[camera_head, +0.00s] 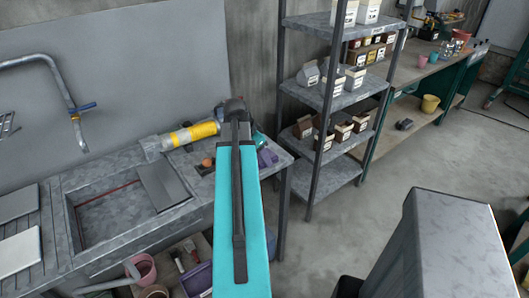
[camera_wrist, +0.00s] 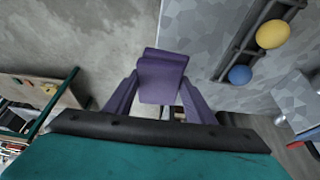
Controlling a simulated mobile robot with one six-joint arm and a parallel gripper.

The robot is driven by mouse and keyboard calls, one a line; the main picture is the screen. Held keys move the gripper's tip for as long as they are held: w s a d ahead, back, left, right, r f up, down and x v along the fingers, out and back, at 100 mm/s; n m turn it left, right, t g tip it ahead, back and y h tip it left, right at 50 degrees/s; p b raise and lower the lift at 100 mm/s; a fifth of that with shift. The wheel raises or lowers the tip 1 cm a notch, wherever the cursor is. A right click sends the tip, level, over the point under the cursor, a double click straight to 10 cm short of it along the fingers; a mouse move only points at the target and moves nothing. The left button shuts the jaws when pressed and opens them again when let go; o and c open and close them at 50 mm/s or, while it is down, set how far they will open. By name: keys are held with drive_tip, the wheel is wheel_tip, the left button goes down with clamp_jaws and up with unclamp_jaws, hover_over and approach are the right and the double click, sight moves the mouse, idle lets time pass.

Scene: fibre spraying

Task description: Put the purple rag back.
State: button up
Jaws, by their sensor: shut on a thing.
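The purple rag (camera_wrist: 163,78) is in my gripper (camera_wrist: 160,98) in the wrist view, folded over between the fingers. Purple shows along both sides too, so the fingertips themselves are hard to make out. The rag is near the edge of a grey speckled worktop (camera_wrist: 215,30), with floor showing on the other side. In the head view a small purple patch (camera_head: 267,157) shows beside my teal arm at the right end of the sink counter (camera_head: 287,165). It looks like the rag, but I cannot be sure. My gripper is hidden behind my arm there.
A yellow ball (camera_wrist: 271,34) and a blue ball (camera_wrist: 240,75) sit in a dark rack on the worktop. A yellow cylinder (camera_head: 194,133) lies behind the sink (camera_head: 100,208). A metal shelf (camera_head: 333,95) with boxes stands close on the right.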

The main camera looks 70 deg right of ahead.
drive_tip(key=shift+w+d+f+p, duration=0.15)
drive_tip(key=shift+d+p, duration=0.1)
drive_tip(key=shift+d, duration=0.65)
drive_tip(key=shift+w+d+p, duration=0.15)
drive_tip(key=shift+d+p, duration=0.05)
drive_tip(key=shift+d, duration=0.75)
drive_tip(key=shift+w+d+f+p, duration=0.15)
drive_tip(key=shift+d+p, duration=0.1)
drive_tip(key=shift+d, duration=0.65)
drive_tip(key=shift+f+p, duration=0.75)
drive_tip(key=shift+f, duration=0.95)
drive_tip(key=shift+f, duration=0.15)
drive_tip(key=o, duration=0.9)
drive_tip(key=shift+o, duration=0.2)
drive_tip(key=shift+r, duration=0.25)
drive_tip(key=b+v, duration=0.3)
drive_tip(key=v, duration=0.8)
drive_tip(key=shift+a+r, duration=0.25)
drive_tip(key=shift+r, duration=0.1)
